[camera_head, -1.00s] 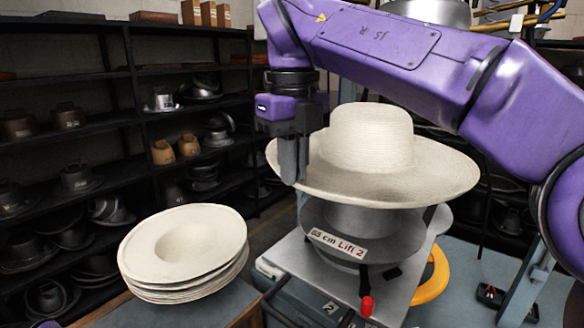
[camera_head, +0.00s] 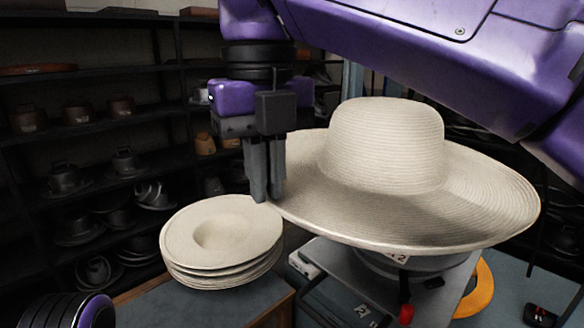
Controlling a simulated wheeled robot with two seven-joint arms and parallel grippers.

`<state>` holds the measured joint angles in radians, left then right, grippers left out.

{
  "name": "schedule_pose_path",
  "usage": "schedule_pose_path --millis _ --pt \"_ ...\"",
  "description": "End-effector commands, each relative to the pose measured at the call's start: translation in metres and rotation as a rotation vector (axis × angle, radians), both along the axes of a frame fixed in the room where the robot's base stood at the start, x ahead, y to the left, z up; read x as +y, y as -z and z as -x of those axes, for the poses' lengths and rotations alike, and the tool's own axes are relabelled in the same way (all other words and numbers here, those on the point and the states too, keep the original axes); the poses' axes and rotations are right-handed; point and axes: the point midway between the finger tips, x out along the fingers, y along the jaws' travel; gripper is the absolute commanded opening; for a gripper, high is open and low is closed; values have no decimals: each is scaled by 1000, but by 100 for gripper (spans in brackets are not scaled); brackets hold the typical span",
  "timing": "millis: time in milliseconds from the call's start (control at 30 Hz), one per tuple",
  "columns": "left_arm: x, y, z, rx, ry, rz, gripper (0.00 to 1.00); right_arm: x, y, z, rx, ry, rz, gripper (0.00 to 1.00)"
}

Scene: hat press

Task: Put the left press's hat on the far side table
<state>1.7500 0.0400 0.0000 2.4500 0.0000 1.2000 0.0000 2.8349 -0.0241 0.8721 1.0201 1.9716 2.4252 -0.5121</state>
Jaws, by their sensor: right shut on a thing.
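The pale straw hat (camera_head: 385,145) with a wide brim is crown up above the left press (camera_head: 420,272), hiding most of it. My right gripper (camera_head: 265,190) points down at the left edge of the brim and is shut on it. The hat appears raised clear of the press, though the brim hides part of the gap. A side table (camera_head: 225,305) with a grey top and wooden edge stands at lower left; I cannot tell whether it is the far one. My left gripper is out of view.
A stack of several cream hats (camera_head: 222,235) sits on the side table, close to the held brim. Dark shelves (camera_head: 165,110) with hat blocks line the back left. A red-knobbed lever (camera_head: 405,312) and a yellow ring-like part (camera_head: 478,292) are below the hat.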

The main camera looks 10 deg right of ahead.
Motion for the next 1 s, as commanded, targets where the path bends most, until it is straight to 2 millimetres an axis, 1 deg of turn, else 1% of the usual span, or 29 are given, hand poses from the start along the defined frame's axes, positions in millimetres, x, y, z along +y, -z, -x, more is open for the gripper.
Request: schedule_pose_path --millis 700,900,1000 --pt "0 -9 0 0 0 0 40 80 -10 63 0 -2 1 0" --pt "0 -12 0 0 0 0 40 95 -12 74 0 0 1 0" --pt "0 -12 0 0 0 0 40 98 -12 76 0 1 1 0"
